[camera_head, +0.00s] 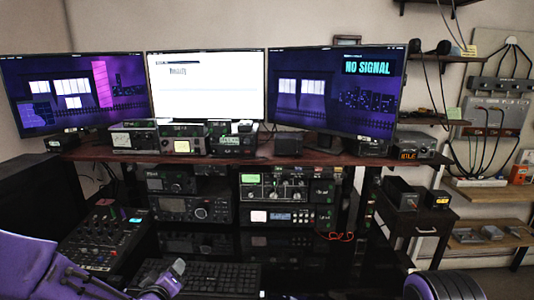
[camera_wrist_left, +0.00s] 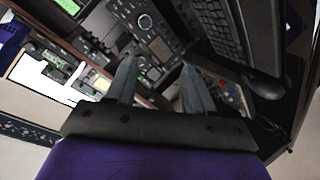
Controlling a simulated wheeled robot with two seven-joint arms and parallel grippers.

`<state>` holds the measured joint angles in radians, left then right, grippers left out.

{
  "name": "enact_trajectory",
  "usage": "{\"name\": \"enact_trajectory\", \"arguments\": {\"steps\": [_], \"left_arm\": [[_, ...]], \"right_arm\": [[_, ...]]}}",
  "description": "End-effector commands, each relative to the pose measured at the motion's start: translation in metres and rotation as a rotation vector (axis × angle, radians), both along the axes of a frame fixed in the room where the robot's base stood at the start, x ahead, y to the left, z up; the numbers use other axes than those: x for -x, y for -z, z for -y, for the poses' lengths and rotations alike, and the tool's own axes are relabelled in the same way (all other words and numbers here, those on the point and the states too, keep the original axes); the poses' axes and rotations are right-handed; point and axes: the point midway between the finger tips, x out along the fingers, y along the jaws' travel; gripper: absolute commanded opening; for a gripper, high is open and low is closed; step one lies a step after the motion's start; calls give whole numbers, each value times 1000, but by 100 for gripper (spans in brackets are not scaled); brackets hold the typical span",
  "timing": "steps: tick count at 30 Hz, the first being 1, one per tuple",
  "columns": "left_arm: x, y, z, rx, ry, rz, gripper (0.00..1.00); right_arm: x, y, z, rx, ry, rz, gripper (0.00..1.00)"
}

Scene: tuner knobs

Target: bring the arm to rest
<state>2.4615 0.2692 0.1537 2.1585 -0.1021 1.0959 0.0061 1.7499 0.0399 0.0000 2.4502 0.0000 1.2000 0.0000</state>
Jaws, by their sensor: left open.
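My left arm enters from the lower left, and its left gripper (camera_head: 168,272) is over the desk beside the left part of the keyboard (camera_head: 222,276). In the left wrist view the two grey fingers of the left gripper (camera_wrist_left: 158,76) stand apart with nothing between them. The stacked radios with tuner knobs (camera_head: 196,210) stand beyond the gripper, clear of it. A radio with a large round knob (camera_wrist_left: 147,22) also shows past the fingers in the wrist view. My right gripper is not in view.
A mixer (camera_head: 100,236) lies left of the keyboard, close to my left arm. A wooden shelf (camera_head: 255,157) carries several small devices, with three monitors (camera_head: 206,84) behind. A small side table (camera_head: 425,221) stands at right. The glossy black desk right of the keyboard looks mostly clear.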

Motion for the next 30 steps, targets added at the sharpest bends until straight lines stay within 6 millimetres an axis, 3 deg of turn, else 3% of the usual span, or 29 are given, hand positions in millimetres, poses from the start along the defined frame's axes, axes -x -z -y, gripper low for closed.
{"name": "enact_trajectory", "arguments": {"steps": [1,5,9,12,15,18,21,27,28,30], "left_arm": [[17,38,-3,-14,-6,-63,53],[81,133,-15,-62,-32,-259,53],[171,225,-31,-130,-50,-493,53],[242,278,-42,-185,-48,-664,53],[303,314,-51,-233,-33,-811,53],[344,337,-55,-261,-11,-908,53],[362,347,-50,-267,2,-951,53],[365,346,-50,-266,2,-957,53],[365,346,-50,-265,2,-957,43],[364,346,-50,-265,2,-957,43]], "right_arm": [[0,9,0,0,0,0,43],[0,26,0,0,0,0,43],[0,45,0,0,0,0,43],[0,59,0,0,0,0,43],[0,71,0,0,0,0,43],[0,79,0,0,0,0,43],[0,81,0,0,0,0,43],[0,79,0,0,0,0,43],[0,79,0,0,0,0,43],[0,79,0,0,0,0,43]]}}
